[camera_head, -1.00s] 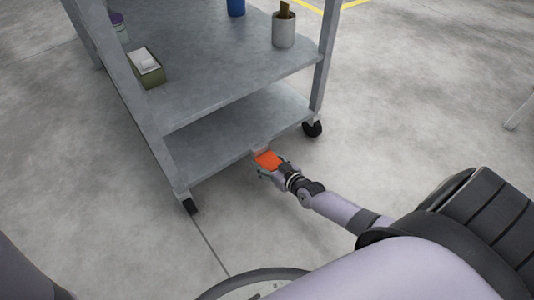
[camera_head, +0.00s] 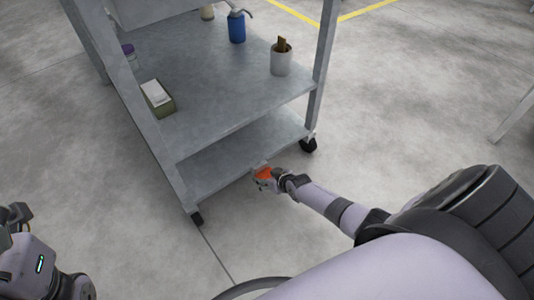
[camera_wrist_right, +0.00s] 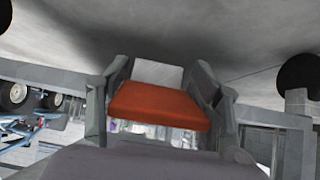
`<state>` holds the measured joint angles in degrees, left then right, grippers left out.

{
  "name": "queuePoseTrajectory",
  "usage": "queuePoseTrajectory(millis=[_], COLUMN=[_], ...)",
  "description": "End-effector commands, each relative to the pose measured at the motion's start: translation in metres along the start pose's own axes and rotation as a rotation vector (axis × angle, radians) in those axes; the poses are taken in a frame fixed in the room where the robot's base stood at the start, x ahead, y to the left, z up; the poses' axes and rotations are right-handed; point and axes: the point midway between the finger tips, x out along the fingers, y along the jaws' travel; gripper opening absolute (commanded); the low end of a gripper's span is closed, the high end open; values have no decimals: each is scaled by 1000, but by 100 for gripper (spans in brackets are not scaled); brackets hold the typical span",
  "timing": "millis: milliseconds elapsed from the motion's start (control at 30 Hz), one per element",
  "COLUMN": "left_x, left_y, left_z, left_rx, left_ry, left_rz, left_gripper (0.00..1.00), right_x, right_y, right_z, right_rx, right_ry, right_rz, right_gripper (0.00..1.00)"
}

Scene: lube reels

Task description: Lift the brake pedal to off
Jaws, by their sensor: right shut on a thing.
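The brake pedal (camera_head: 263,173) is a small orange-red plate on a pale bracket at the lower front edge of the grey cart (camera_head: 215,165). My right gripper (camera_head: 268,180) is at the pedal and partly covers it in the head view. In the right wrist view the orange pedal (camera_wrist_right: 160,105) lies between the two fingers of my right gripper (camera_wrist_right: 160,112), one finger at each side. The right gripper is shut on the pedal. Part of my left arm shows at the lower left of the head view; its fingertips cannot be made out.
The cart stands on black casters (camera_head: 308,145). Its upper shelf holds a green box (camera_head: 158,98), a blue bottle (camera_head: 236,27) and a grey cup (camera_head: 281,60). The lower shelf looks empty. Open concrete floor surrounds the cart.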

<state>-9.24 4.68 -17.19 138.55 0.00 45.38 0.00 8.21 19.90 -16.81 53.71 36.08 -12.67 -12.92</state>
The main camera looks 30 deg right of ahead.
Motion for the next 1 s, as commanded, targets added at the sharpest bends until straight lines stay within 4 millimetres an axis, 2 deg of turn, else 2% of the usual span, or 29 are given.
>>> queuePoseTrajectory(millis=[567,600,900,1000], left_x=[-3,-3,-3,-3], left_y=[0,0,0,0], left_z=[0,0,0,0], left_rx=[-2,-3,-3,-3], left_ry=[-18,-18,-18,-18], left_rz=[-7,-7,-7,-7], left_gripper=[76,76,76,76], right_x=[0,0,0,0], right_y=[-2,-2,-1,-1], right_z=[-1,-1,-1,-1], right_rx=[4,4,2,1], right_ry=[-24,-23,-23,-23], right_rz=[-2,-2,-1,-1], right_gripper=[8,59,78,78])
